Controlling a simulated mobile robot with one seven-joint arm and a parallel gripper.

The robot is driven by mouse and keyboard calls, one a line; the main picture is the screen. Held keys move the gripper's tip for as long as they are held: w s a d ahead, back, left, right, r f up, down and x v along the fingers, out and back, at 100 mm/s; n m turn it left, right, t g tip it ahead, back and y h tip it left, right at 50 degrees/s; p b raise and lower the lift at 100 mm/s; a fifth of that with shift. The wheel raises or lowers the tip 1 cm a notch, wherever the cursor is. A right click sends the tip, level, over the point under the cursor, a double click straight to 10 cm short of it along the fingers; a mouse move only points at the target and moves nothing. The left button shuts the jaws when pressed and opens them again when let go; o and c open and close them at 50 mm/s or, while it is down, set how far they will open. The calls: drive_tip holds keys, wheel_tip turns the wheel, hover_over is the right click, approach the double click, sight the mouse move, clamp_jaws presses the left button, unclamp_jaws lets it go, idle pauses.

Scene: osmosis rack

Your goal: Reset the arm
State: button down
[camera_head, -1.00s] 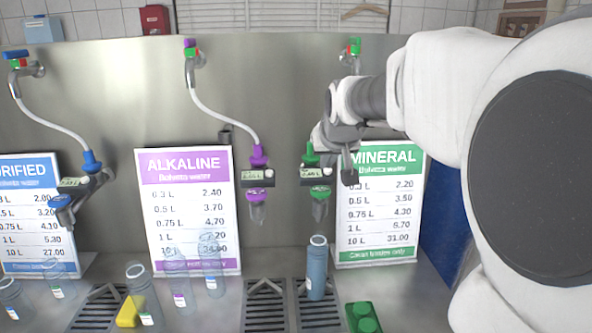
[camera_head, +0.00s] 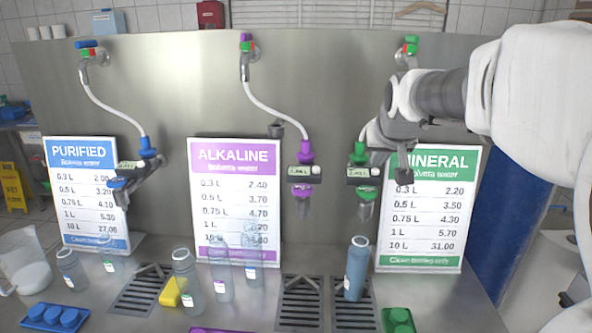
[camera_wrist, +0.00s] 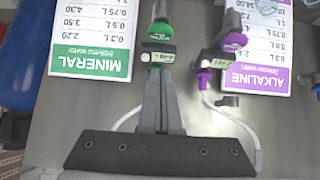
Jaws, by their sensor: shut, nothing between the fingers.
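My gripper (camera_head: 403,172) is in front of the mineral sign's upper left corner, just right of the green mineral dispenser (camera_head: 362,175). In the wrist view its fingers (camera_wrist: 157,85) are together and empty, pointing toward the green dispenser. My arm reaches in from the right side of the head view. Whether the gripper touches the dispenser I cannot tell.
A blue bottle (camera_head: 356,268) stands at the right drain grate below the green dispenser. Several clear bottles, a yellow block (camera_head: 172,292) and a green cap holder (camera_head: 398,320) are on the counter. Purple (camera_head: 303,175) and blue (camera_head: 135,172) dispensers hang to the left.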

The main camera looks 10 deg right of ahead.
drive_tip(key=shift+s, duration=0.1)
drive_tip(key=s+a+f+g, duration=0.1)
drive_tip(key=s+a+f, duration=0.2)
drive_tip(key=s, duration=0.6)
drive_tip(key=s+a+f+n+g+y, duration=0.1)
drive_tip(key=s+a+f, duration=0.2)
drive_tip(key=s, duration=0.6)
drive_tip(key=s+a+f+n+g, duration=0.1)
drive_tip(key=s+a+f, duration=0.2)
drive_tip(key=s, duration=0.6)
drive_tip(key=shift+a+f+y, duration=0.2)
drive_tip(key=shift+a+y, duration=0.2)
drive_tip(key=shift+a, duration=0.35)
